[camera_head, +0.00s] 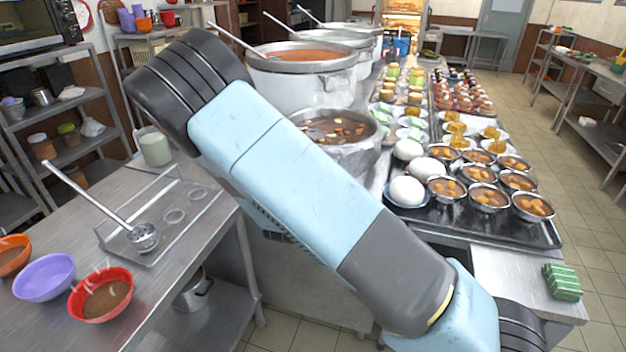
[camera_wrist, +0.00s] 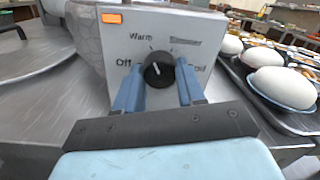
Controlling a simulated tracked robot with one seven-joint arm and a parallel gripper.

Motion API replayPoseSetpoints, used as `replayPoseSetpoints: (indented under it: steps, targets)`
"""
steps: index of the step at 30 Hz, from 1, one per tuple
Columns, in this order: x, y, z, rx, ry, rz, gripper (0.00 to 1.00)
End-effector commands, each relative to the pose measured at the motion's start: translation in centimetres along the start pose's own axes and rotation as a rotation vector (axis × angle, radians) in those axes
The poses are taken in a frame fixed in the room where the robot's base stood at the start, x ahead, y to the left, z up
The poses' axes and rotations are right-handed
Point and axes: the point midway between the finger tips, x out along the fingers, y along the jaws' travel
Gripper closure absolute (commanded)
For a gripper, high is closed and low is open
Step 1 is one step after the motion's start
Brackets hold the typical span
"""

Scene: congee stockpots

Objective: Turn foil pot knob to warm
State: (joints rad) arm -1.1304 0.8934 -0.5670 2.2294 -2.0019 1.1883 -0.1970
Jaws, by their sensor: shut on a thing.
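The black knob (camera_wrist: 157,71) sits on a pale control panel (camera_wrist: 200,28) in the wrist view. The panel reads "Warm" at upper left, "Off" at left and "Boil" at right; the upper-right label is blurred. The knob's white pointer line tilts slightly left of straight up, near the Warm side. My gripper (camera_wrist: 159,84) is shut on the knob, with a blue finger on each side. The foil pot (camera_head: 350,152) holds brown contents in the head view; its crinkled grey side (camera_wrist: 85,40) shows left of the panel. My arm hides the gripper and knob in the head view.
Larger stockpots (camera_head: 304,82) with ladles stand behind the foil pot. A black tray (camera_head: 460,226) of small bowls and white domed items lies to the right; its edge is close to the panel. Coloured bowls (camera_head: 100,295) sit on the left table.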

Motion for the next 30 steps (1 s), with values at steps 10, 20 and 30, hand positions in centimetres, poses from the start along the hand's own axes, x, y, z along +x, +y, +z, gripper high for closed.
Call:
replayPoseSetpoints:
  steps: [10, 20, 30]
  targets:
    - [-0.10, -0.03, -0.26, -0.044, 0.004, 0.003, 0.91]
    - [-0.10, -0.02, -0.26, -0.044, 0.004, 0.003, 0.56]
    - [-0.03, -0.02, -0.10, -0.041, 0.000, 0.002, 0.35]
